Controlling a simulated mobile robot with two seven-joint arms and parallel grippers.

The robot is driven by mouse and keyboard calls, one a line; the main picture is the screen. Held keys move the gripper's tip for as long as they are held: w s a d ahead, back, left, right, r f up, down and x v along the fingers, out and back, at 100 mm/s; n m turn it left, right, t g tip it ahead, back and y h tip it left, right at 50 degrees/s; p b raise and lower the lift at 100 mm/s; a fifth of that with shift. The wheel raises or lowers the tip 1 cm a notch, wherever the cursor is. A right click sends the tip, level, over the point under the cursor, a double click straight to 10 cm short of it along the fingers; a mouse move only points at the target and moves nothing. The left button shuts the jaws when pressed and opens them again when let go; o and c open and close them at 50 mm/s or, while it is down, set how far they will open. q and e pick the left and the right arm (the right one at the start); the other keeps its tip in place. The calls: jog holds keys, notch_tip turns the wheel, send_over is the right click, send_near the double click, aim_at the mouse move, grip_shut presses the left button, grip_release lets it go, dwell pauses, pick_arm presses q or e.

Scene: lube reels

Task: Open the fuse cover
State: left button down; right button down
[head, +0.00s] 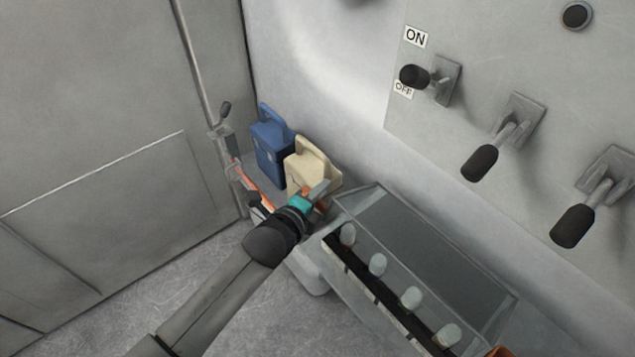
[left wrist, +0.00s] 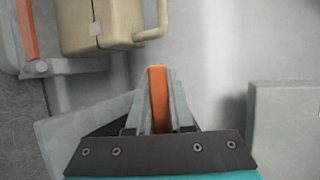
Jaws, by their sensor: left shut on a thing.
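The fuse cover (head: 430,240) is a clear, grey-framed lid on a box at the lower middle of the head view. Several pale fuses (head: 378,265) stand in a row on a dark strip and show along its front side. My left gripper (head: 318,194) is at the cover's far left corner. In the left wrist view its fingers (left wrist: 157,95) are shut on an upright orange strip (left wrist: 157,85), which looks like the cover's handle. A pale translucent panel (left wrist: 75,130) shows beside the fingers. I cannot tell whether the cover is lifted. My right gripper is not in view.
A blue can (head: 268,142) and a cream can (head: 305,165) stand just behind my left gripper. A wall panel at the right carries several black-handled levers (head: 480,163) above the box. Grey floor (head: 215,300) is clear at the lower left.

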pick_arm(q)
jog(key=w+d+r+m+g+y+p, duration=0.1)
jog(key=w+d+r+g+y+p, duration=0.2)
jog(key=p, duration=0.7)
jog(key=shift+w+d+r+g+y, duration=0.4)
jog(key=shift+w+d+r, duration=0.7)
jog(key=shift+d, duration=0.85)
jog(key=shift+s, duration=0.1)
jog(key=c, duration=0.8)
grip_release()
